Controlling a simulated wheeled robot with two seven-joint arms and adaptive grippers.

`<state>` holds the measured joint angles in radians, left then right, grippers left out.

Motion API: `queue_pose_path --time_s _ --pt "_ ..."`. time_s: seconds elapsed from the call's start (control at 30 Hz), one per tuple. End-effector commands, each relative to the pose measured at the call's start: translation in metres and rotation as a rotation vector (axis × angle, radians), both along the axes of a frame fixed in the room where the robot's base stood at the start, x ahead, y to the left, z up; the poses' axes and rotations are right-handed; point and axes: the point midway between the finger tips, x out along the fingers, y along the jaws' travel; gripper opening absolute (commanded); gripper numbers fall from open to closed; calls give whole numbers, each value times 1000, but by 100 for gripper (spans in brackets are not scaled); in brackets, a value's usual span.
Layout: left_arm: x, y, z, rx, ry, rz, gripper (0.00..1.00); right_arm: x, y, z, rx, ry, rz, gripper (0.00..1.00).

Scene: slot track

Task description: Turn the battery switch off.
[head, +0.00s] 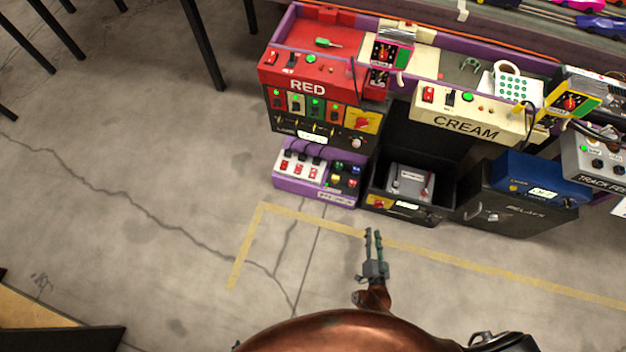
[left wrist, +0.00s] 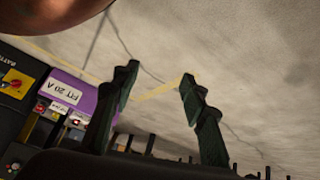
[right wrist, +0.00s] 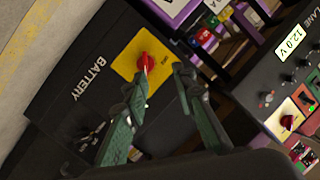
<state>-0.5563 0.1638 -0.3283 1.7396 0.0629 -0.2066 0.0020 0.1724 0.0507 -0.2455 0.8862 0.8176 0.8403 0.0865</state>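The battery switch is a red knob (right wrist: 146,62) on a yellow plate (right wrist: 127,66), on the black box marked BATTERY (right wrist: 75,70) in the right wrist view. In the head view its yellow plate (head: 380,202) is on the front of the low black battery box (head: 437,211). The small marking beside the knob is too small to read. My right gripper (head: 373,231) is open and empty, in front of the box; in the right wrist view its fingertips (right wrist: 158,73) appear on either side of the knob, apparently not touching. My left gripper (left wrist: 160,72) is open and empty, and hidden in the head view.
A purple fuse box (head: 345,201) stands left of the battery box. A dark relay cabinet (head: 485,209) with a blue unit (head: 535,181) stands right. The RED panel (head: 330,88) and CREAM panel (head: 440,117) are above. Open floor with yellow tape (head: 470,266) lies in front.

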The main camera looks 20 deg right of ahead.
Motion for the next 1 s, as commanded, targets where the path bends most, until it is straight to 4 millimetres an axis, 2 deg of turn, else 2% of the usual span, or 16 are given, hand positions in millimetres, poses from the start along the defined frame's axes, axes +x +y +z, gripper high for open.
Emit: queue_pose_path --time_s 0.03,0.2,0.4,0.53,0.8,1.0 --pt "1 -6 -11 -16 -3 3 40 4 -3 -25 21 -33 -48 25" --pt "25 -19 5 -58 -63 13 40 22 -16 -32 74 -167 -192 25" --pt "41 -25 20 -81 -101 18 40 30 -24 -31 98 -238 -275 25" --pt "41 -25 21 -84 -118 15 40 40 -31 -28 102 -251 -285 25" --pt "35 -23 11 -86 -172 -2 40 75 -52 -29 101 -248 -282 25" --pt "32 -23 8 -91 -207 -13 40 93 -63 -28 100 -248 -282 25"
